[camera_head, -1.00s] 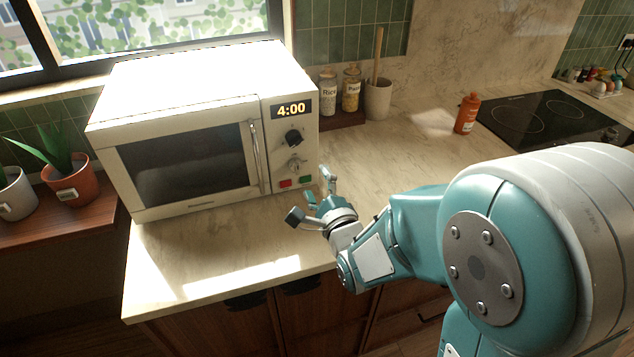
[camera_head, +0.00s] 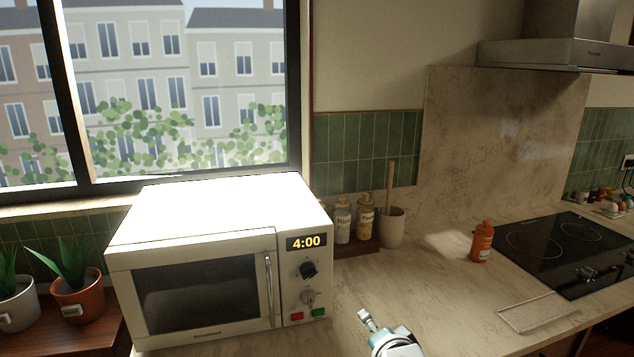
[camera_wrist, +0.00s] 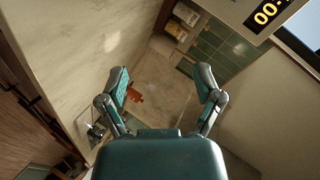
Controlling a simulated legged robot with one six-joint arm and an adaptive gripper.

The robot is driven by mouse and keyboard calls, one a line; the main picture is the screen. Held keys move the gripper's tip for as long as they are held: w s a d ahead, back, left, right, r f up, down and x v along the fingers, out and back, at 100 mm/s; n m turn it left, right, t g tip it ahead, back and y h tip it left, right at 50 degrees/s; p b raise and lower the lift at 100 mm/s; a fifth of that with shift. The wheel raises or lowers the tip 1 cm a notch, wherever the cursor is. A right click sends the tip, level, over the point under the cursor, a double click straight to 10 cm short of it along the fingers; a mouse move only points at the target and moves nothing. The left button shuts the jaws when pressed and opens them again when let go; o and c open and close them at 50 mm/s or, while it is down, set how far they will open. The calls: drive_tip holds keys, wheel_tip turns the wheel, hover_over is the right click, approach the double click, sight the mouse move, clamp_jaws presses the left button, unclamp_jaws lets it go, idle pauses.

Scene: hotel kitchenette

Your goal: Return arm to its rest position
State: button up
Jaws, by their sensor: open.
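My gripper (camera_wrist: 163,88) is open and empty in the wrist view, its two teal fingers spread apart with bare space between them. In the head view only a small part of the end of my arm shows at the bottom edge, over the counter and right of the microwave. The white microwave (camera_head: 205,258) stands on the counter with its door shut and its display reading 4:00. Most of my arm is out of the head view.
The marble counter (camera_head: 420,290) is clear right of the microwave. An orange bottle (camera_head: 482,242) stands by the black hob (camera_head: 560,250). Two labelled jars and a utensil pot (camera_head: 391,228) stand at the back wall. Potted plants (camera_head: 76,298) stand at left.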

drive_tip(key=s+d+n+g+h, duration=0.1)
drive_tip(key=s+d+n+g, duration=0.1)
drive_tip(key=s+n, duration=0.3)
drive_tip(key=s+d+r+n+g, duration=0.1)
drive_tip(key=s+d+n+g, duration=0.2)
drive_tip(key=s, duration=1)
drive_tip(key=n+g, duration=0.2)
drive_tip(key=shift+s+d+r+n+h, duration=0.2)
drive_tip(key=shift+s+n+h, duration=0.1)
drive_tip(key=shift+n+h, duration=0.1)
idle(0.4)
